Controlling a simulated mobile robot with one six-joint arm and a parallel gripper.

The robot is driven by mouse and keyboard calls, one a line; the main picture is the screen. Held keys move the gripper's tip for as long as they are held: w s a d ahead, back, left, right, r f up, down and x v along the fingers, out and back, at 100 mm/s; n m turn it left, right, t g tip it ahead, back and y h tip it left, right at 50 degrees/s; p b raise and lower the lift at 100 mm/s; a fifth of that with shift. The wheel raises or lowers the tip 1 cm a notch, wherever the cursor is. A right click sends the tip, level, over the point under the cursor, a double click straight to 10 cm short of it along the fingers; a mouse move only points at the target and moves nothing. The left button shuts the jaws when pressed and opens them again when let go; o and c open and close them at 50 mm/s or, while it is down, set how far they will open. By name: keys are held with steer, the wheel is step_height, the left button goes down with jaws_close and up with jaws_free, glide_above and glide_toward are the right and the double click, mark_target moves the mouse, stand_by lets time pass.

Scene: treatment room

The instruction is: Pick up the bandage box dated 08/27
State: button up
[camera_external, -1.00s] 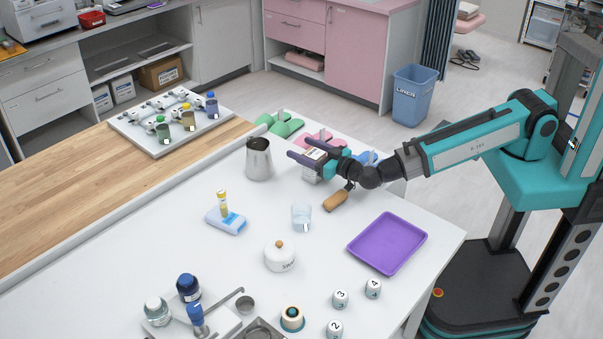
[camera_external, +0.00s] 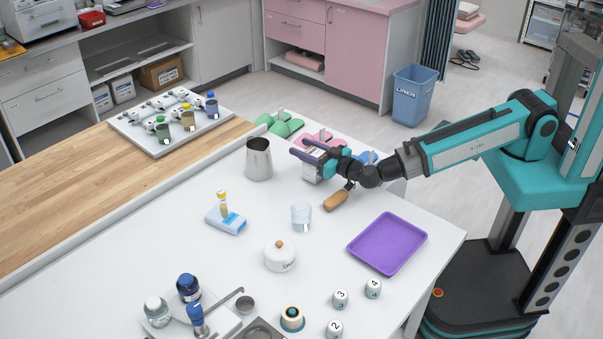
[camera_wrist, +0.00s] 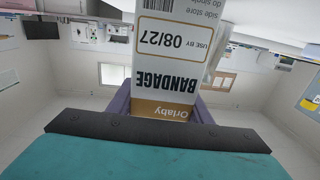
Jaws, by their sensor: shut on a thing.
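The bandage box (camera_wrist: 165,55) fills the upper middle of the wrist view, upside down there. It is white with a brown-orange end, and its print reads "BANDAGE" and "USE BY 08/27". My gripper (camera_external: 312,158) is shut on this box, with the purple fingers at its sides. In the external view the box (camera_external: 312,172) shows between the fingers, above the far right part of the white table. I cannot tell its exact height over the table.
A metal pitcher (camera_external: 259,160) stands just left of my gripper. A wooden-handled tool (camera_external: 337,200) is below it, with a glass beaker (camera_external: 301,216) nearby. Green (camera_external: 285,125) and pink (camera_external: 318,139) holders stand behind. A purple tray (camera_external: 388,243) lies at the right.

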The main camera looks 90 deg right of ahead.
step_height(320, 180, up, 28)
steer(key=b, duration=0.5)
stand_by(1.0)
steer(key=shift+f, duration=0.1)
stand_by(0.3)
